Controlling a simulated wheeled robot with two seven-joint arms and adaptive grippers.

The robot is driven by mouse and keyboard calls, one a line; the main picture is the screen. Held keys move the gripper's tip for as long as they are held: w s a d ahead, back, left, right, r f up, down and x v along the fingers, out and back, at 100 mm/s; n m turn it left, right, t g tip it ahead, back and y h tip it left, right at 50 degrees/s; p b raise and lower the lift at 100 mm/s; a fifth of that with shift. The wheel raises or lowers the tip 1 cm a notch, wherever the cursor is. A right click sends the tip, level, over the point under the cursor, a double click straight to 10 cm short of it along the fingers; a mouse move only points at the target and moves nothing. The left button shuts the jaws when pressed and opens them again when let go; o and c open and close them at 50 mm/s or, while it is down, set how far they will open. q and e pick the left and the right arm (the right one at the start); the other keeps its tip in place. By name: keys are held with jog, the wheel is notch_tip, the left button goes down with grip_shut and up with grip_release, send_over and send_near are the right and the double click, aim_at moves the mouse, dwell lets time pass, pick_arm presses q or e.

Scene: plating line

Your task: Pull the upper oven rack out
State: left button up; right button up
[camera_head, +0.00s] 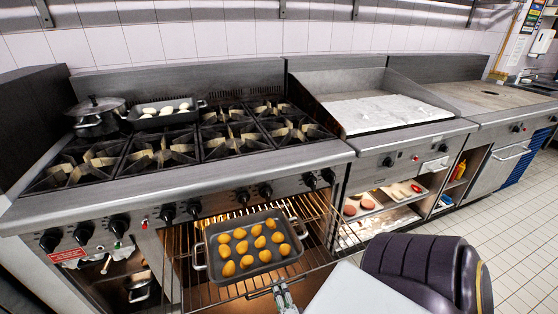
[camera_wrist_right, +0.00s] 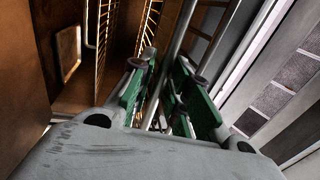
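The upper oven rack (camera_head: 205,294) is a wire grid that sticks out of the oven front below the stove knobs. A dark roasting tray (camera_head: 197,266) with several golden, rounded food pieces rests on it. My right gripper (camera_head: 283,292) is at the front edge of the rack. In the right wrist view its green-padded fingers (camera_wrist_right: 162,88) stand on either side of a metal bar (camera_wrist_right: 181,36) and appear closed on it; the exact contact is partly hidden. My left gripper does not show.
A pot (camera_head: 97,117) and a tray (camera_head: 160,117) with pale round pieces stand on the burners. An open shelf (camera_head: 385,212) holds boards with food to the right. A dark purple rounded thing (camera_head: 420,270) is at front right. Tiled floor (camera_head: 515,265) is clear beyond it.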

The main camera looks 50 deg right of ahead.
jog(key=v, duration=1.2)
jog(key=shift+f, duration=0.1)
dwell(0.5)
